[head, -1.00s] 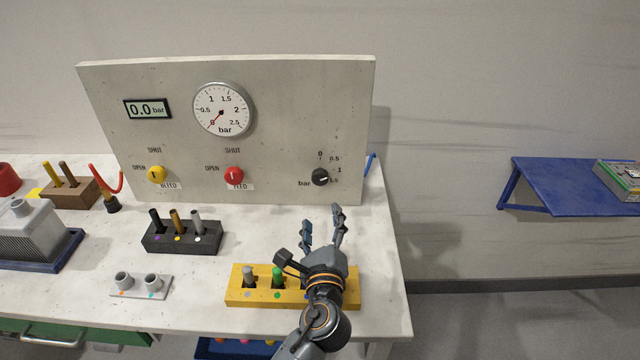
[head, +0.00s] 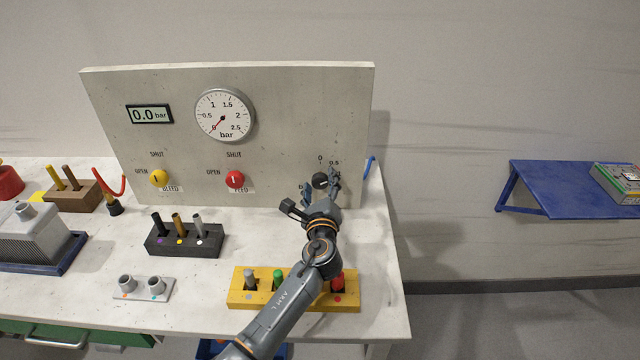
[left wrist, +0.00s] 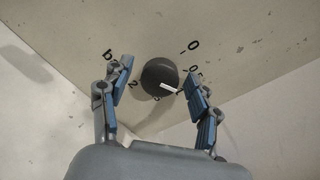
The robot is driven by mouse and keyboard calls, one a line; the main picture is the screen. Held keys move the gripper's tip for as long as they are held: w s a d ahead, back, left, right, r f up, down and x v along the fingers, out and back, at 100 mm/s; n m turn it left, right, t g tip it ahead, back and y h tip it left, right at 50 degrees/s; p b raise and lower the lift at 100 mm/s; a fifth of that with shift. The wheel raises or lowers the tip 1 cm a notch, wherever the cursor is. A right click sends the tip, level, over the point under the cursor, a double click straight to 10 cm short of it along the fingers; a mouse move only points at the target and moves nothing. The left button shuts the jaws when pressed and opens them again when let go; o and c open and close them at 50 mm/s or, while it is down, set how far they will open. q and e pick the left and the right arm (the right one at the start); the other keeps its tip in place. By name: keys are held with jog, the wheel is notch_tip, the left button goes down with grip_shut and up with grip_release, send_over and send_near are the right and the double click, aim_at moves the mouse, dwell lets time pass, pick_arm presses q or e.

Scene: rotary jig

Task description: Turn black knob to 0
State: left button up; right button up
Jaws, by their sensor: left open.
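The black knob (head: 320,180) sits at the lower right of the pale upright panel (head: 290,110), with a scale around it; the 0 and 0.5 marks show above it in the head view. In the left wrist view the knob (left wrist: 160,76) carries a white pointer line that points toward the lower right of that picture, away from the 0 mark. My left gripper (head: 320,190) is open, its fingers on either side of the knob in front of the panel. In the left wrist view the fingers (left wrist: 158,90) stand apart with clear gaps to the knob. My right gripper is not in view.
A yellow knob (head: 158,177) and a red knob (head: 234,179) are on the same panel, left of the black one. A dial gauge (head: 225,115) reads near 0 and a display (head: 149,114) reads 0.0 bar. A yellow block (head: 238,301) lies under my left arm.

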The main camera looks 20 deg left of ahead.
pick_arm(q)
jog(key=c, duration=1.2)
jog(key=shift+o, duration=0.2)
jog(key=shift+n, duration=0.3)
jog(key=shift+f+n+b, duration=0.1)
jog(key=shift+n+b, duration=0.7)
jog(key=shift+n, duration=0.2)
jog(key=n+b, duration=0.1)
jog(key=n, duration=0.1)
jog(key=shift+n, duration=0.3)
jog(key=n+b, duration=0.2)
jog(key=n, duration=0.2)
jog(key=shift+n+h+b, duration=0.3)
jog(key=shift+n+b, duration=0.35)
jog(key=shift+n, duration=0.75)
